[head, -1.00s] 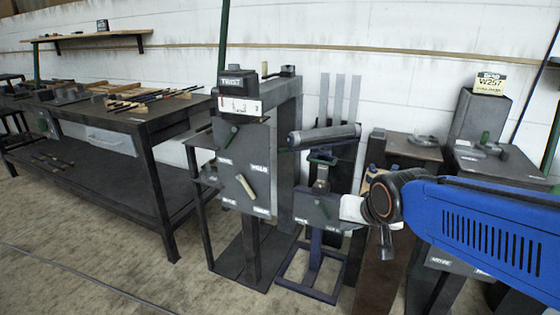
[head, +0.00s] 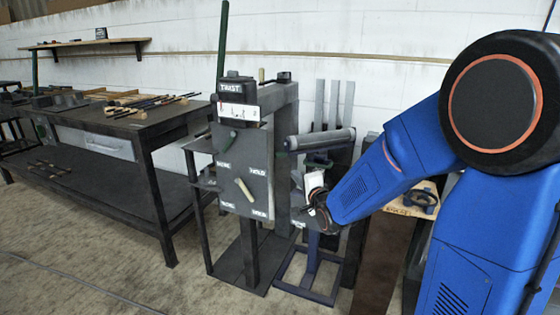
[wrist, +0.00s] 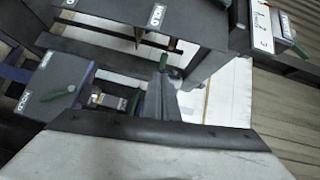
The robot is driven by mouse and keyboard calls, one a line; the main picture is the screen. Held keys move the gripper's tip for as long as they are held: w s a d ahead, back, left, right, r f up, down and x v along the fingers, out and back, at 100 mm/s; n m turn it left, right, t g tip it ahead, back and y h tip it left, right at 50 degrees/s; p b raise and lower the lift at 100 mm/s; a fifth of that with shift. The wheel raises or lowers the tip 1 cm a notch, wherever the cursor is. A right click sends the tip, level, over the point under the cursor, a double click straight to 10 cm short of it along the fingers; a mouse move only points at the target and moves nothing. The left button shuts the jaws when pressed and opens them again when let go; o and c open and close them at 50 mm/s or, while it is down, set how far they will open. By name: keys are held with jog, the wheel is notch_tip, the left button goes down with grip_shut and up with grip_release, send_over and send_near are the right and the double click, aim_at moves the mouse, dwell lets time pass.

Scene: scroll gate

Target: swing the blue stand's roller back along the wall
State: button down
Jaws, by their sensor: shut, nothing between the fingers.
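The blue stand (head: 285,283) is on the floor right of the grey panel machine, its box mostly hidden behind my arm. The fingertips are hard to make out there.
The grey panel machine (head: 232,180) stands close on the left of the stand. A brown post (head: 378,255) stands on the right, near my arm. A workbench (head: 100,120) with tools is at the left. The floor in front is clear.

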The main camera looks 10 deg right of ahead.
jog(key=w+m, duration=0.1)
jog(key=t, duration=0.1)
send_near(276, 156)
jog(key=shift+y, duration=0.4)
jog(key=w, duration=0.5)
jog(key=shift+w, duration=0.2)
jog(key=shift+w+a, duration=0.1)
jog(key=shift+w, duration=0.4)
jog(key=shift+w+a, duration=0.2)
jog(key=shift+w, duration=0.2)
jog(key=w, duration=1)
jog(key=shift+w+a, duration=0.3)
jog(key=shift+a, duration=0.1)
